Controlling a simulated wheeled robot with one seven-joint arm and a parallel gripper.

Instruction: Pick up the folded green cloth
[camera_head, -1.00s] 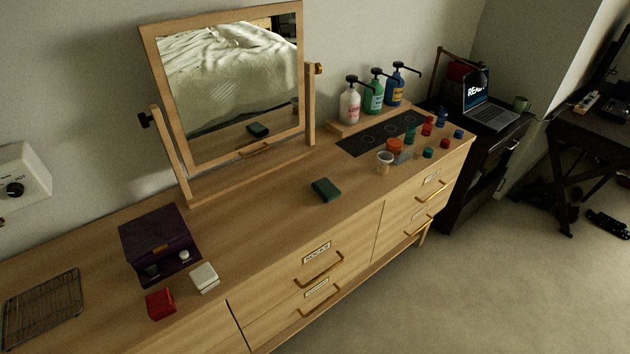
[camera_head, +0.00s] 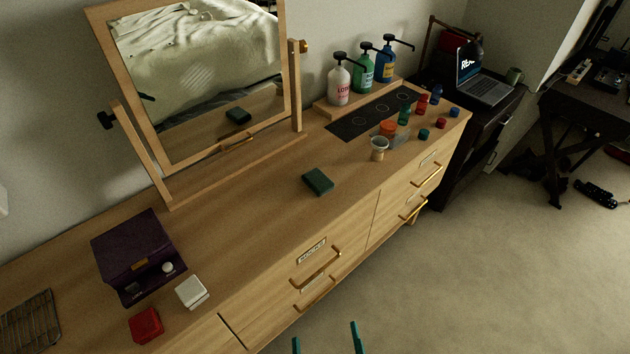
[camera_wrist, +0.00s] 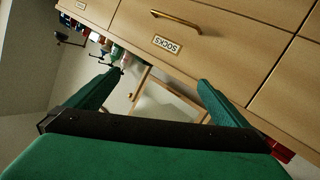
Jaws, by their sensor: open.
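The folded green cloth (camera_head: 318,181) is a small dark green block lying flat on the dresser top, in front of the mirror. Its reflection shows in the mirror. My gripper (camera_head: 326,340) shows at the bottom edge of the head view as two teal fingertips, apart and empty. It is in front of the dresser, well short of the cloth. In the wrist view my gripper (camera_wrist: 150,95) is open, with its fingers facing the dresser's drawer fronts. I cannot make out the cloth in the wrist view.
The wooden dresser (camera_head: 255,215) carries a tilting mirror (camera_head: 180,150), a purple box (camera_head: 125,245), a white box (camera_head: 192,292), a red box (camera_head: 146,325), a wire rack (camera_head: 30,320), a small cup (camera_head: 379,149), pump bottles (camera_head: 363,72) and several small bottles. Dresser top around the cloth is clear.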

